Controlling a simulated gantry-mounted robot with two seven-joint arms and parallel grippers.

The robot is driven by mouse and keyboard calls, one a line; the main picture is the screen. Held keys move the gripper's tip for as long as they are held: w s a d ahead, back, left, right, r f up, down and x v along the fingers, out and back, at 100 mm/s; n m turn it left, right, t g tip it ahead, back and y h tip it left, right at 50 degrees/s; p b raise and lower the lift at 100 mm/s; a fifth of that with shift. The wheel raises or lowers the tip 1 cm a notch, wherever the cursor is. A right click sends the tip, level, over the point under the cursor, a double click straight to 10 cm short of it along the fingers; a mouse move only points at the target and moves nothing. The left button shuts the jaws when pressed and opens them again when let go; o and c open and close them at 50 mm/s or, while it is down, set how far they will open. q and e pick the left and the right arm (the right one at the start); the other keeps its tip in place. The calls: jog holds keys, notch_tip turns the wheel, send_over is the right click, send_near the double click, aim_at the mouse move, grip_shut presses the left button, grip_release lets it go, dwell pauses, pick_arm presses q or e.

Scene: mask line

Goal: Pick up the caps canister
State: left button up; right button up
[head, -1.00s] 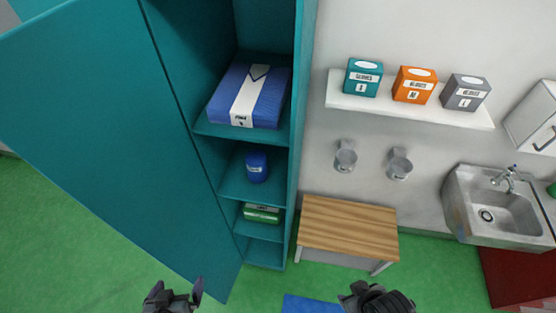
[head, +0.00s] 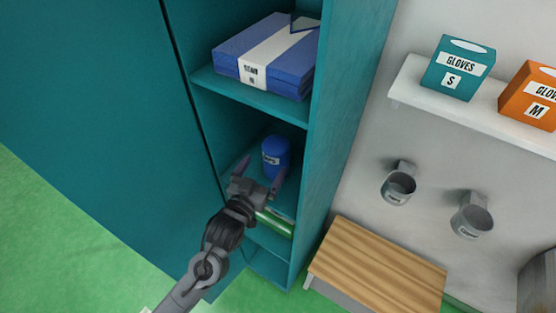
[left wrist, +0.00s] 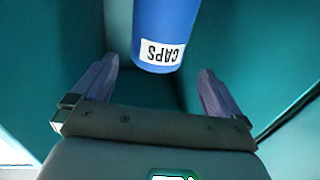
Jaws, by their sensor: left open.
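The caps canister (head: 276,155) is a blue cylinder with a white label, standing on a middle shelf of the teal cabinet. In the left wrist view the canister (left wrist: 165,25) shows its "CAPS" label, and its top is out of frame. My left gripper (head: 262,175) is open at that shelf, in front of the canister. In the left wrist view its fingers (left wrist: 160,85) are spread wide, with the canister just beyond and between them, apart from both. My right gripper is not in view.
The cabinet's open door (head: 90,120) is at the left and its side wall (head: 345,130) close on the right. A folded blue pack (head: 270,60) lies on the shelf above, a green box (head: 274,222) below. A wooden bench (head: 380,270) stands to the right.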

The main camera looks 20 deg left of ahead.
aim_at(276, 148)
pick_arm(q)
jog(key=shift+w+d+r+p, duration=0.1)
jog(key=shift+w+d+p, duration=0.1)
jog(key=shift+w, duration=1.9)
jog(key=shift+w+d+p, duration=0.1)
jog(key=shift+w+d, duration=0.1)
jog(key=shift+w, duration=1.85)
jog(key=c, duration=0.9)
